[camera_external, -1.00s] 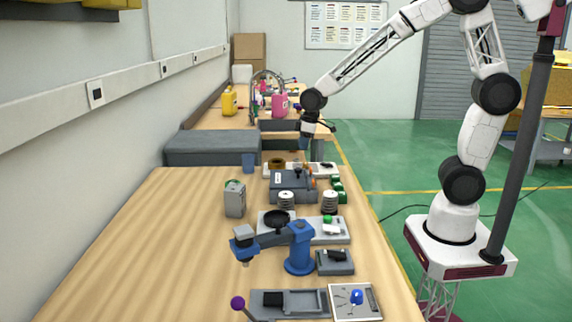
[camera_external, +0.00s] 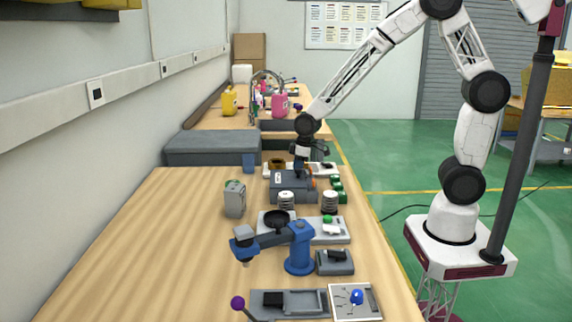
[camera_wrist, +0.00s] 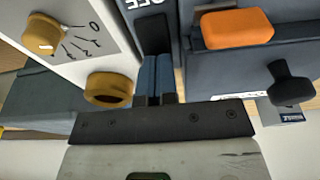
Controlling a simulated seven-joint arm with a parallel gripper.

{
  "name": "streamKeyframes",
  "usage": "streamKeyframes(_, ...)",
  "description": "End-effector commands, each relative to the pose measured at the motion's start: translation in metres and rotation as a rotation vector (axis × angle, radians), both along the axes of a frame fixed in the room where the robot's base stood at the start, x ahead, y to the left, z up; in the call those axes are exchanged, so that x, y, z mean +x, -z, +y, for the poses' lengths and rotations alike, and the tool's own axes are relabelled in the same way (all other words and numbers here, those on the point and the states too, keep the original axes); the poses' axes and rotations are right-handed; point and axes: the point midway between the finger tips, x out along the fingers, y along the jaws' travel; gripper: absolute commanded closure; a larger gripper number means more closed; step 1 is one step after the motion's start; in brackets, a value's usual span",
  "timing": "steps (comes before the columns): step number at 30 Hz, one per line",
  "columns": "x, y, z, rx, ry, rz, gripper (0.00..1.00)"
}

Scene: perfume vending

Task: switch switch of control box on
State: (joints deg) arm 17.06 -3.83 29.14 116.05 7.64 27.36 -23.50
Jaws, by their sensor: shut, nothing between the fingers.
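The control box (camera_external: 284,194) is a dark blue-grey box in the middle of the table, behind two white ringed pieces. In the wrist view, a dark switch-like part (camera_wrist: 153,32) sits beside partly cropped, upside-down white lettering that seems to read "OFF". My gripper (camera_wrist: 157,62) is shut, with its blue fingers together and empty. Its fingertips overlap the lower end of that dark part; I cannot tell whether they touch it. In the external view my gripper (camera_external: 300,172) points down over the back part of the control box, hiding some of its top.
An orange button (camera_wrist: 237,28) and a black knob (camera_wrist: 291,84) lie right of the fingers; a yellow knob (camera_wrist: 42,34) and yellow ring (camera_wrist: 109,90) lie left. A blue stand (camera_external: 298,250) is nearer the front. The table's left side is mostly clear.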

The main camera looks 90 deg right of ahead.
Motion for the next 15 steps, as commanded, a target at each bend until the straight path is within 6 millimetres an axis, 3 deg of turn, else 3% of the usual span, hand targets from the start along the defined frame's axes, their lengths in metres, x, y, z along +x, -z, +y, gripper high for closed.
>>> streamKeyframes(15, 0.0038, 0.0072, 0.0005, 0.003, -0.003, 0.079, 1.00)
